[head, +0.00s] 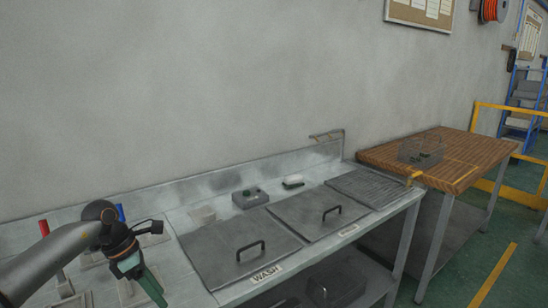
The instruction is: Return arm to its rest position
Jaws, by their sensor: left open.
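My left arm (45,262) comes in from the left edge, over the left end of the metal wash bench (180,212). My right arm and right gripper are not in view.
Two handled lids, left (225,248) and right (310,208), cover the bench. A grey control box (250,198) stands behind them. Red (44,228) and blue (121,213) handles stand near my wrist. A wooden table (470,155) with a wire basket (420,151) is at right.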

